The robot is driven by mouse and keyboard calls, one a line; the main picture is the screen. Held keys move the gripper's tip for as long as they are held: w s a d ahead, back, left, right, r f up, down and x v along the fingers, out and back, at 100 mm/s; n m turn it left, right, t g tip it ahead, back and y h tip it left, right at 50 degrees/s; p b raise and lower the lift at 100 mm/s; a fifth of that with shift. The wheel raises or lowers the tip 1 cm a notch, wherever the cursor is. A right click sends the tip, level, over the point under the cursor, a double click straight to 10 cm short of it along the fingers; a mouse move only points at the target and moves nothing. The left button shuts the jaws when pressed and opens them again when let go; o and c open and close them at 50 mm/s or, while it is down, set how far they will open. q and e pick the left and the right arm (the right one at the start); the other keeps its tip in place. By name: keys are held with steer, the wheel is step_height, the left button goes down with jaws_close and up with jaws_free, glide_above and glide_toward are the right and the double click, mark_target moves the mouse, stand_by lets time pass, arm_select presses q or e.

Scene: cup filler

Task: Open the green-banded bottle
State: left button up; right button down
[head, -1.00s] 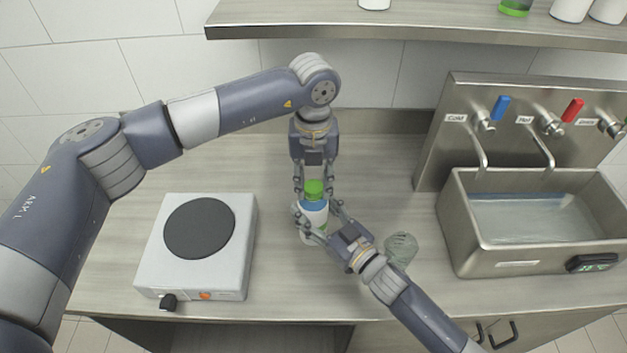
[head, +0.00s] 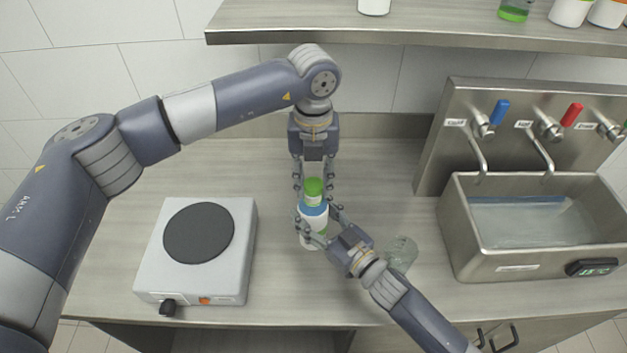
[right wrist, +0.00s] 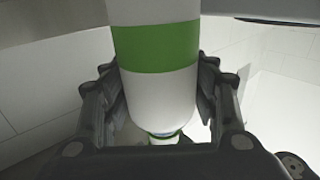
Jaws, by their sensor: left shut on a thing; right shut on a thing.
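The green-banded bottle (head: 313,224) stands upright between my two grippers in the middle of the counter. It has a white body, a blue part below the top and a green cap (head: 314,187). My left gripper (head: 314,188) comes down from above and is shut on the green cap. My right gripper (head: 319,226) comes from the lower right and is shut on the bottle body. In the right wrist view the white bottle with its green band (right wrist: 155,47) sits between the two fingers, with a bit of blue and green at its lower end.
A clear glass beaker (head: 401,254) stands close to the right of my right gripper. A hot plate (head: 230,262) is to the left, and a sink (head: 470,262) with taps to the right. A shelf (head: 450,36) with bottles is above. The counter between hot plate and bottle is clear.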

mark_target(313, 183)
arm_select(q)
steer(key=shift+r, duration=2)
arm_select(e)
steer(key=c, duration=0.5)
jaws_free()
